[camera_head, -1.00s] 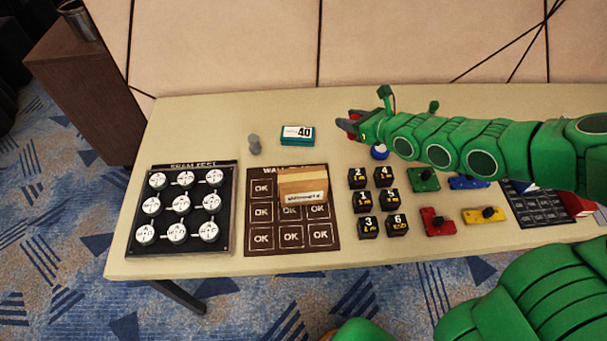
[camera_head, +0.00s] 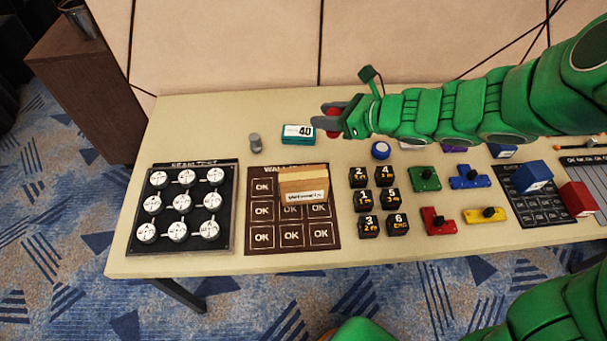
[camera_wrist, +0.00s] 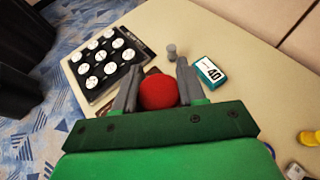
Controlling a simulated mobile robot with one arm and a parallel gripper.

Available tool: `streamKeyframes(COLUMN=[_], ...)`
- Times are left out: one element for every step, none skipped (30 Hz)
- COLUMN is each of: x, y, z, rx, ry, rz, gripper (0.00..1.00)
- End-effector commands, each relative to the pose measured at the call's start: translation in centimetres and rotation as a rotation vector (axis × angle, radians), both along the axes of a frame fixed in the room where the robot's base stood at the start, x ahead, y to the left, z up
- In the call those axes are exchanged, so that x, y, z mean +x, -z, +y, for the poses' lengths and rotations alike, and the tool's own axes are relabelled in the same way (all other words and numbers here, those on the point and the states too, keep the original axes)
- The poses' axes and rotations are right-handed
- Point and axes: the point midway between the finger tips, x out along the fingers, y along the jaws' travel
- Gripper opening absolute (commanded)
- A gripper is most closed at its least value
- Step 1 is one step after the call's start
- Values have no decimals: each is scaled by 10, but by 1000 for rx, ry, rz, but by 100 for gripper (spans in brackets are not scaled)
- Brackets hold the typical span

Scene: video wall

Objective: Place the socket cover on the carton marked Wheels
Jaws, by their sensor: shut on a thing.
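My gripper (camera_head: 328,122) is shut on a red rounded piece, which I take to be the socket cover (camera_wrist: 158,92). In the wrist view, the grey fingers press on both its sides; in the head view it is mostly hidden by the fingers. The gripper is above the table's back half, just right of the teal box marked 40. A small brown carton (camera_head: 303,185) stands on the dark brown OK board. Its white front label is too blurred to read surely. The gripper is behind and slightly right of this carton, apart from it.
The teal box (camera_head: 298,134) and a grey cylinder (camera_head: 255,143) stand behind the OK board (camera_head: 291,238). A black board with white discs (camera_head: 182,203) lies left. Numbered black cubes (camera_head: 367,202), a blue round piece (camera_head: 380,150) and coloured blocks are right. The table's back left is bare.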

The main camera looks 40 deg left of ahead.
Motion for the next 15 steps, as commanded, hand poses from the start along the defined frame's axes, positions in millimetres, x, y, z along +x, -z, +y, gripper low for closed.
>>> streamKeyframes(x=[-14,-23,-34,-43,-52,-63,-71,-78,-87,-94,-100,-109,-115,-120,-126], y=[-4,-6,-6,-6,-6,-6,-5,-4,-3,-2,-1,1,3,4,5], z=[-4,-7,-11,-14,-17,-23,-27,-31,-37,-41,-46,-52,-57,-61,-66], rx=[2,1,-1,-1,0,1,1,1,1,1,1,1,2,1,2], ry=[-38,-65,-97,-120,-144,-175,-197,-217,-244,-263,-281,-304,-318,-334,-350], rz=[-3,-3,-2,-1,2,4,5,5,4,4,3,2,4,4,4], gripper=[12,12,12,12,12,12,12,12,12,12,12,12,12,12,12])
